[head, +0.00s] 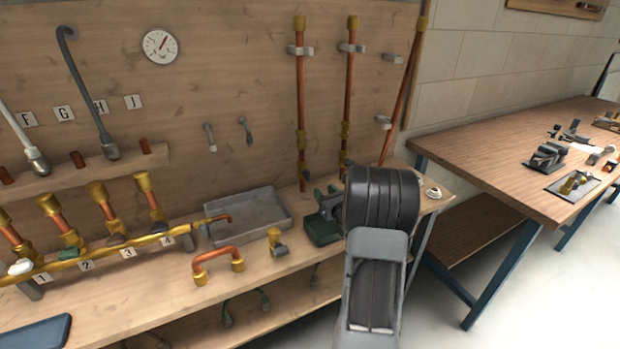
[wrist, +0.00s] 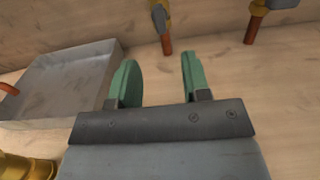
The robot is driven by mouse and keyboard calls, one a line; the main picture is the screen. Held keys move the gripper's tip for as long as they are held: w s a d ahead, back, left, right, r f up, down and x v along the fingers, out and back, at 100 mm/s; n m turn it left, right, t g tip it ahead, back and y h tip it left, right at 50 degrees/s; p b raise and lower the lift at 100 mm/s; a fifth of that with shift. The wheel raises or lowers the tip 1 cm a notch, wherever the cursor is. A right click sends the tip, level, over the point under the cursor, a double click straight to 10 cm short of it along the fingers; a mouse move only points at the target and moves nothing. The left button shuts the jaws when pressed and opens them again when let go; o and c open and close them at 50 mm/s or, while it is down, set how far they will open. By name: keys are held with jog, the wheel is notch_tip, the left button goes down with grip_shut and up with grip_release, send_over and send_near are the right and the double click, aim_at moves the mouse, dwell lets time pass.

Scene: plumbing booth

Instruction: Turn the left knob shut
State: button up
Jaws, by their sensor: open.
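Two upright copper pipes with brass fittings stand against the wooden back wall. The left pipe (head: 300,110) has a small grey part, seemingly its knob (head: 306,174), low down near the bench. In the wrist view a grey piece on a brass fitting (wrist: 160,18) shows at the top, above a copper stub. The right pipe (head: 348,100) stands beside it, its lower end partly hidden by my arm. My gripper (wrist: 157,75) is open, with two green fingers apart and nothing between them. It is over the bench, short of the pipes and touching neither.
A grey metal tray (head: 281,197) lies left of my gripper. A copper U-pipe (head: 216,256) and a brass fitting (head: 276,240) lie on the bench front. A slanted pipe (head: 404,85) stands right, before a second table (head: 485,148).

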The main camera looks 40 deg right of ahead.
aim_at(309, 175)
jog(key=w, duration=0.3)
jog(key=w+d, duration=0.1)
jog(key=w, duration=0.6)
jog(key=shift+w+d+p, duration=0.2)
jog(key=shift+w+p, duration=0.15)
jog(key=shift+p, duration=0.05)
grip_shut()
